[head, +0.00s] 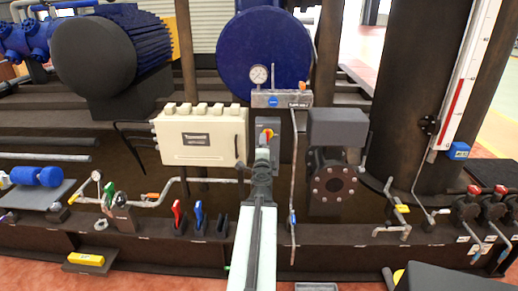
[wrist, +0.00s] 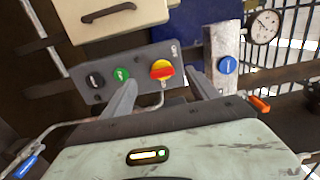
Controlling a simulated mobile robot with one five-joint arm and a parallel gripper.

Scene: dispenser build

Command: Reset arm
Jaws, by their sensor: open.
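My arm reaches straight out from the bottom of the head view, with my gripper (head: 262,158) at its far end in front of a grey switch panel (head: 277,131). In the wrist view my gripper (wrist: 160,79) is open, its two grey fingers apart with nothing between them. The rotary switch (head: 266,135) also shows in the head view. It appears between the fingertips' lines; contact cannot be told.
A cream control box (head: 201,148) stands left of the panel. A pressure gauge (head: 258,75) and a blue round tank (head: 264,50) are above. A grey valve housing (head: 337,128) is at right. Levers and pipes line the low ledge (head: 150,250).

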